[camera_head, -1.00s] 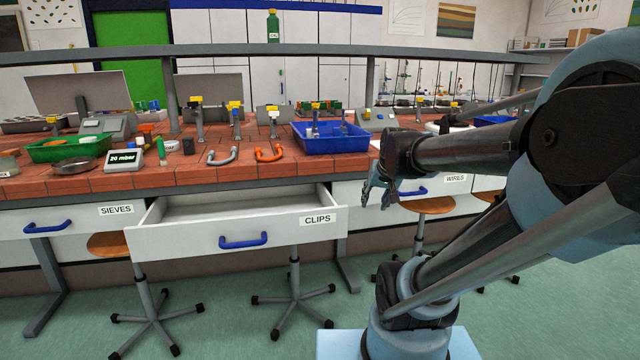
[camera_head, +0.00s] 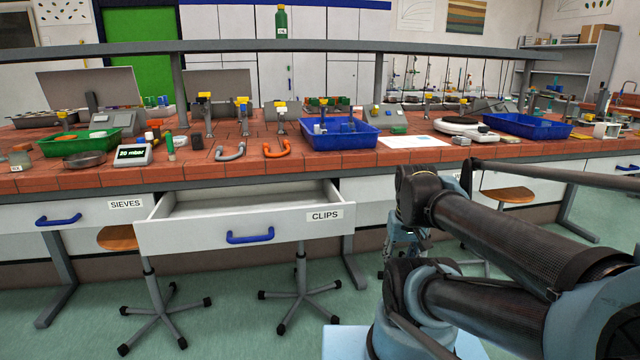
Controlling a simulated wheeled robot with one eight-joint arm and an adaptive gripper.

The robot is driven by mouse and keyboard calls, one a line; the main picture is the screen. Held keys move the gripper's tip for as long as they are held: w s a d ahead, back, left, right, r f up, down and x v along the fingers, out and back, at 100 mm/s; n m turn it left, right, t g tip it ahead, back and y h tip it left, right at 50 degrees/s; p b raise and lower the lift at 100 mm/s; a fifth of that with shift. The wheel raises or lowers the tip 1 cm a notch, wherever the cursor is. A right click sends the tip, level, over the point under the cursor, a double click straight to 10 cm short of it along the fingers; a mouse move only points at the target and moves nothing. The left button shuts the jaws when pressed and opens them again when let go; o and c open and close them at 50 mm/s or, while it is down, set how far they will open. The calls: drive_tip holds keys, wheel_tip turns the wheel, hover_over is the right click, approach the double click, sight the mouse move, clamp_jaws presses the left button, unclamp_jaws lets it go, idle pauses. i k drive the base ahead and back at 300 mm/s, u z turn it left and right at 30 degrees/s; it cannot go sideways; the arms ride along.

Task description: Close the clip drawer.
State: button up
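The clip drawer (camera_head: 280,231), white with a blue handle (camera_head: 250,237) and a CLIPS label, stands pulled out from under the tiled bench. Its open inside shows above the front panel. My gripper (camera_head: 396,258) is to the right of the drawer, low beside the bench front, and apart from the drawer. It is small and partly hidden behind my arm, so I cannot see whether its fingers are open or shut.
The SIEVES drawer (camera_head: 62,219) at the left is shut. Stools (camera_head: 292,292) stand on the floor below the clip drawer. The tiled bench top (camera_head: 335,163) holds a blue tray (camera_head: 372,138), hoses and instruments.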

sight(192, 220)
drive_tip(key=u, duration=1.25)
